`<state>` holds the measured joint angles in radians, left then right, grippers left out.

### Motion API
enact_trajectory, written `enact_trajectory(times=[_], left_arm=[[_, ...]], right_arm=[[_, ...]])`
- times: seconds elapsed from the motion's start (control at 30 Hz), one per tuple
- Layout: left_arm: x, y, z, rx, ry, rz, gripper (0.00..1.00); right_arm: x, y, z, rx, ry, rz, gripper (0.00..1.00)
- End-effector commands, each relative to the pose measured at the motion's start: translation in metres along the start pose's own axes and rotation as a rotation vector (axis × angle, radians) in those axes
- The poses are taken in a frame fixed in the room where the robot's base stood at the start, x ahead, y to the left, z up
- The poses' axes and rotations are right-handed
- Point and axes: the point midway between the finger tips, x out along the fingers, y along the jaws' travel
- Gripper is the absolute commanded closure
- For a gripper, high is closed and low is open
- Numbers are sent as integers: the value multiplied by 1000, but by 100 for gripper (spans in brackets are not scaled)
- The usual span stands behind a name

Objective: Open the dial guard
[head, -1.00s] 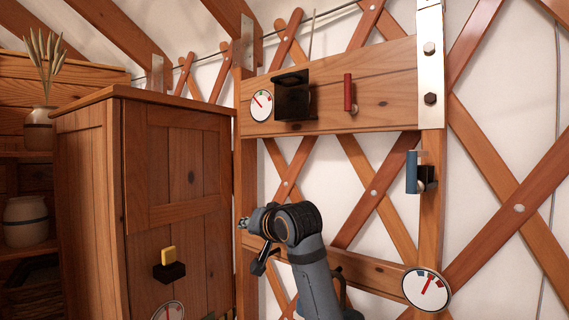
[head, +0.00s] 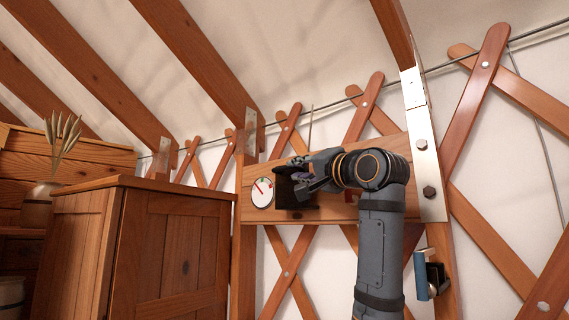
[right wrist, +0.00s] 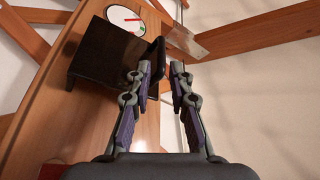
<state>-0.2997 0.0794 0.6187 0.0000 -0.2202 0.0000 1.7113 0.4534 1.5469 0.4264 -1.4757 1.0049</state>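The dial guard appears to be the black box-like piece (head: 297,200) on the upper wooden plank, beside a round white dial with a red needle (head: 262,192). In the right wrist view the black piece (right wrist: 98,55) has a thin dark plate (right wrist: 156,52) standing out at its right side. My right gripper (head: 300,177) is in front of the black piece and hides part of it. In the right wrist view its fingers (right wrist: 161,70) are apart, with the plate's edge near or between the tips. I cannot tell whether they touch it. My left gripper is out of view.
The plank (head: 330,206) is fixed across the lattice wall, with a metal strip (head: 424,150) at its right. A blue handle (head: 420,275) sits lower right. A wooden cabinet (head: 170,240) stands at left. A thin rod (right wrist: 180,12) rises near the black piece.

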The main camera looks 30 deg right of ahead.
Motion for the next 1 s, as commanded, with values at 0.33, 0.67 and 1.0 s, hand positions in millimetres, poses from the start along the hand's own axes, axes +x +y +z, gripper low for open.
enact_trajectory(times=[0.33,0.67,1.0], left_arm=[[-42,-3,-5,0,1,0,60],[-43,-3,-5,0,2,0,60],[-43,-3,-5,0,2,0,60]], right_arm=[[62,-3,-2,0,0,2,79],[67,0,0,-2,1,0,79],[67,0,-1,-2,2,0,100]])
